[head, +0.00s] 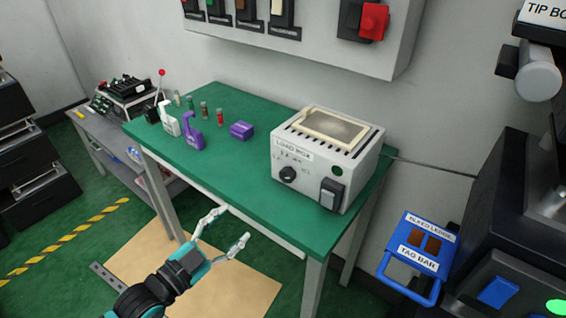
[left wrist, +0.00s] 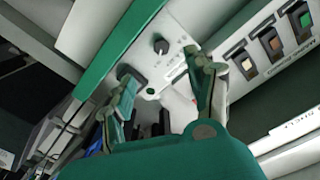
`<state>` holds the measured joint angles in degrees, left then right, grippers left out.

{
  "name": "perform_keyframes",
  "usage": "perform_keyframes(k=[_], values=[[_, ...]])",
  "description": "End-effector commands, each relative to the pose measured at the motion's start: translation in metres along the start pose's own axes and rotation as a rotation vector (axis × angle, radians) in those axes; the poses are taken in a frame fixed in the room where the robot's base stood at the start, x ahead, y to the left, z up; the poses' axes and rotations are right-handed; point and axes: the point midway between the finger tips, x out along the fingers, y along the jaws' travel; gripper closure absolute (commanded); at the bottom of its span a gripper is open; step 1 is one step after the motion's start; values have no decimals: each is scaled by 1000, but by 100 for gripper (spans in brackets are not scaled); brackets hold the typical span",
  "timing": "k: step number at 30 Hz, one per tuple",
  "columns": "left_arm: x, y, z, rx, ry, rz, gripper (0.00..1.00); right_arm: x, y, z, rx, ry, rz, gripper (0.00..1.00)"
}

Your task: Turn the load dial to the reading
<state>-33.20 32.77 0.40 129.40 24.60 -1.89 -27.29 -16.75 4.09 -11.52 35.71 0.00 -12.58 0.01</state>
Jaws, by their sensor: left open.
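The white load box (head: 315,172) stands on the right part of the green-topped table. Its dark round load dial (head: 288,174) is on the front face, under the "LOAD BOX" label, with marks too small to read. The dial also shows in the left wrist view (left wrist: 161,46), beyond and between the fingertips. My left gripper (head: 234,224) is open and empty, in front of the table's front edge, below and left of the box. It is apart from the dial. My right gripper is not in view.
A dark rocker switch (head: 332,193) sits right of the dial. Purple and white bottles (head: 192,132), small vials and a purple block (head: 241,130) stand left on the table. A wall panel (head: 300,45) hangs above. A blue tag bar (head: 415,255) is at the right.

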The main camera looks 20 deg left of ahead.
Motion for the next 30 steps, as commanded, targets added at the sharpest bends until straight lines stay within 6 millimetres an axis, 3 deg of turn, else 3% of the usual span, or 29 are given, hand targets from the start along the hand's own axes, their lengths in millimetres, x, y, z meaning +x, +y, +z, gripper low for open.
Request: perform_keyframes(k=[8,14,24,30], values=[[24,-2,-6,2,13,-4,44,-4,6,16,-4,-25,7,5],[63,-3,-7,2,13,-3,44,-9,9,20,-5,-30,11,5],[134,-2,-7,1,10,-3,44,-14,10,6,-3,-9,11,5],[163,-2,-6,1,9,-2,44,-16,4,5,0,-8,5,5]])
